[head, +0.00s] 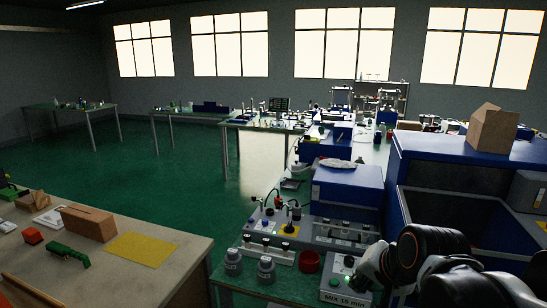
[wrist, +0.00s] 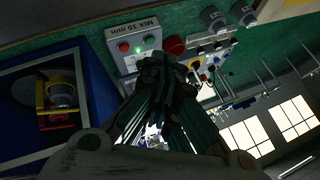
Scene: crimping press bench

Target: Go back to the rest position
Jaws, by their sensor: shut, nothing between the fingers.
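My gripper (wrist: 165,72) is shut and empty in the wrist view, its dark fingers together in front of the control box. The grey control box (wrist: 122,64) is labelled "MIX 15 min" and carries a red button and a green light that glows. In the head view the same control box (head: 331,291) sits at the bottom, on the green bench top. My arm (head: 432,252) comes in from the lower right, with its end beside the box. The fingertips are hard to make out there. Whether they touch the box, I cannot tell.
A red cup (head: 309,261) and grey jars (head: 266,270) stand left of the box. A beige table (head: 180,265) is at left; green floor lies between.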

